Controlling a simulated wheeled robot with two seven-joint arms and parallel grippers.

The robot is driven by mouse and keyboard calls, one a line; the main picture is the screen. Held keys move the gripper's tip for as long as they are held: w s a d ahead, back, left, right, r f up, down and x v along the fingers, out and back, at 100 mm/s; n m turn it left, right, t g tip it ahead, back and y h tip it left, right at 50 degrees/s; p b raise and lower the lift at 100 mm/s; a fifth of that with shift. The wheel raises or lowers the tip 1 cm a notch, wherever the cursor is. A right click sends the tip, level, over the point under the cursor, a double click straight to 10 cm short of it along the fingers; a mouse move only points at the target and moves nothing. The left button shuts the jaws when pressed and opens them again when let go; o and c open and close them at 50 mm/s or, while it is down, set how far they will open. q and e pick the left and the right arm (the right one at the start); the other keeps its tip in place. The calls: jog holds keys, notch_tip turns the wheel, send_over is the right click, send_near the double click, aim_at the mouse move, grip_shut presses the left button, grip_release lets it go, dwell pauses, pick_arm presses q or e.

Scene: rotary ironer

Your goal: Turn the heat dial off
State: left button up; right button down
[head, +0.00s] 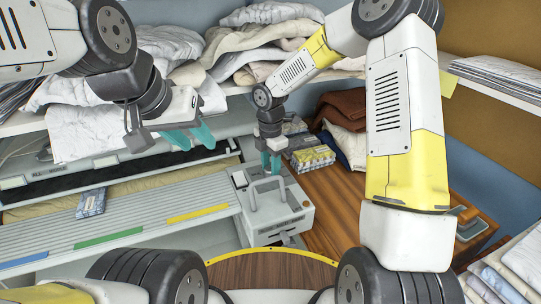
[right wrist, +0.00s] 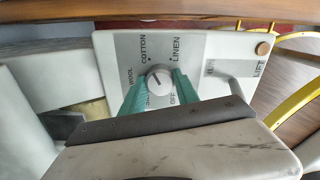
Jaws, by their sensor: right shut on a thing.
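The heat dial (right wrist: 158,79) is a small round grey knob on the light control plate of the ironer's end housing (head: 275,222). Around it are the labels WOOL, COTTON, LINEN and OFF, plus one partly hidden by a finger. A mark on the knob seems to slant to the upper left, but its exact setting is hard to read. My right gripper (right wrist: 158,92) has its teal fingers on either side of the dial, shut on it. In the head view my right gripper (head: 271,163) is above the housing. My left gripper (head: 191,138) is open and empty, over the ironer.
A LIFT marking (right wrist: 258,69) and a copper-coloured button (right wrist: 262,48) sit right of the dial. A small folded cloth (head: 91,202) lies on the slatted board (head: 150,215). Patterned packs (head: 311,158) lie behind the housing. Folded linens (head: 270,40) fill the shelf above.

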jog(key=shift+r+n, duration=0.1)
jog(key=shift+n, duration=0.2)
jog(key=c, duration=0.9)
grip_release()
notch_tip(320, 180, up, 8)
jog(key=shift+f, duration=0.15)
